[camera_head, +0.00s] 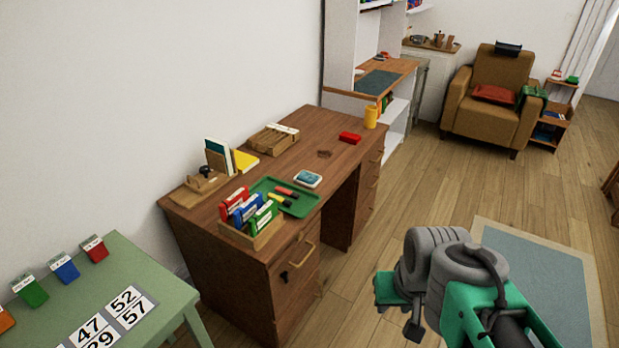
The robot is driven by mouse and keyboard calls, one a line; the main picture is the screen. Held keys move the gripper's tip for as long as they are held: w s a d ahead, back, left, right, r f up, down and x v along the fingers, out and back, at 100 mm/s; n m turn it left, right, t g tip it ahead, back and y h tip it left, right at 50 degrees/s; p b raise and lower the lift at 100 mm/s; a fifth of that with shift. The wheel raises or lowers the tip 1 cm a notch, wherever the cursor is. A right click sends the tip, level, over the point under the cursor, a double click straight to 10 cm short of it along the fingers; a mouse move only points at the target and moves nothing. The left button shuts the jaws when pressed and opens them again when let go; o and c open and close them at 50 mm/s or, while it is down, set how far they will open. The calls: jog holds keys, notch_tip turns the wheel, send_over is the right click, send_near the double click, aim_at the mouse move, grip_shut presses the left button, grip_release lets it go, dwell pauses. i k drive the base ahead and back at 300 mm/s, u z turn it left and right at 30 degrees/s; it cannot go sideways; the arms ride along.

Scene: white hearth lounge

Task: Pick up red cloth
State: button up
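A flat red cloth-like piece (494,94) lies on the seat of the brown armchair (480,118) at the back right. A smaller red item (350,137) lies on the wooden desk near its far end. I cannot tell for sure whether either is cloth. My arm shows at the lower right, and my gripper (398,318) is at its left end, partly hidden by grey joints. It is over the floor, well apart from both red things. Nothing is seen in it, and its finger opening is not clear.
The wooden desk (225,259) holds a green tray (262,187), books, boxes and a yellow cup (370,117). A green table (150,278) with number cards is at the lower left. Wooden floor (440,180) is clear toward the armchair; a blue-grey rug (545,275) lies at right.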

aim_at(349, 137)
jog(key=z, duration=0.8)
jog(key=i, duration=4.4)
jog(key=u, duration=4.8)
jog(key=i, duration=1)
